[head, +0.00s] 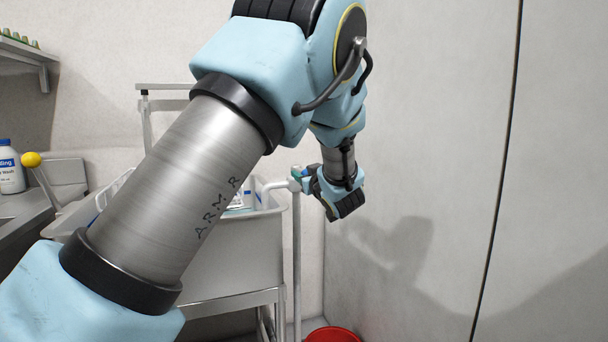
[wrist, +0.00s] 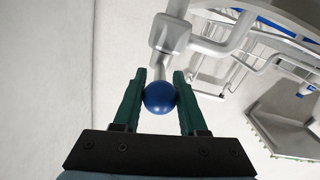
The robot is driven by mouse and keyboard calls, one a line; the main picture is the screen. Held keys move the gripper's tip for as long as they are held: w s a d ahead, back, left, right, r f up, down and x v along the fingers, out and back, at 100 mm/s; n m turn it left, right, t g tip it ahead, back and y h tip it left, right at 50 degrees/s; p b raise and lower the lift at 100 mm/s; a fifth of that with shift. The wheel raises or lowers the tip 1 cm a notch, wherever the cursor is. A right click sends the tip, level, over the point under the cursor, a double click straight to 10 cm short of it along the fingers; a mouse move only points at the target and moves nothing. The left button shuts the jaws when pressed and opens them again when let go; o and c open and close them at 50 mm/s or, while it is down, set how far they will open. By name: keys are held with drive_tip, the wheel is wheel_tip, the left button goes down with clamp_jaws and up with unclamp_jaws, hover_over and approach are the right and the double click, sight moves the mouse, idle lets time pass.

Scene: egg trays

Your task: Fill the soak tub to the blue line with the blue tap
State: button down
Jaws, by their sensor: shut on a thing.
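The blue tap's round blue knob (wrist: 160,97) sits between the two green fingers of my gripper (wrist: 160,76) in the wrist view, and the fingers are shut on it. The tap's pale pipework (wrist: 172,30) runs just beyond the knob. In the head view my gripper (head: 304,177) is at the top of a thin upright pipe (head: 297,250), beside the right end of the pale grey soak tub (head: 240,255). My arm hides much of the tub. The water level and the blue line cannot be made out clearly.
A lever with a yellow ball (head: 32,160) and a white bottle with a blue label (head: 10,168) stand at the left. A red bucket (head: 333,335) is on the floor below my gripper. A bare wall (head: 430,130) closes off the right side.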

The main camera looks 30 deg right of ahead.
sight(293, 168)
drive_tip(key=shift+a+f+b, duration=0.1)
drive_tip(key=shift+b, duration=0.3)
drive_tip(key=w+a+m+g+h+b, duration=0.1)
drive_tip(key=m+g+h+b, duration=0.1)
drive_tip(key=m+h+b, duration=0.1)
drive_tip(key=a+m+g+h+b, duration=0.2)
drive_tip(key=h+b, duration=0.2)
drive_tip(key=b, duration=0.1)
drive_tip(key=w+a+m+g+h+b, duration=0.1)
drive_tip(key=m+g+h+b, duration=0.1)
drive_tip(key=m+h+b, duration=0.1)
drive_tip(key=shift+w+a+r+m+h+b, duration=0.2)
drive_tip(key=shift+w+a+m+h+b, duration=0.15)
drive_tip(key=shift+h+b, duration=0.45)
drive_tip(key=g+p, duration=0.1)
drive_tip(key=m+h+p, duration=0.1)
drive_tip(key=w+g+p, duration=0.1)
drive_tip(key=shift+a+r+m+g+h, duration=0.2)
drive_tip(key=shift+r+m+g+h, duration=0.05)
drive_tip(key=shift+m+g+h, duration=0.1)
drive_tip(key=g+p, duration=0.1)
drive_tip(key=p, duration=0.1)
drive_tip(key=m+g+h+p, duration=0.1)
drive_tip(key=p, duration=0.1)
drive_tip(key=shift+w+a+m, duration=0.1)
drive_tip(key=shift+w+m, duration=0.2)
drive_tip(key=shift+w+f+m+g+h+p, duration=0.2)
drive_tip(key=shift+m+g+h+p, duration=0.25)
drive_tip(key=shift+g+p, duration=0.35)
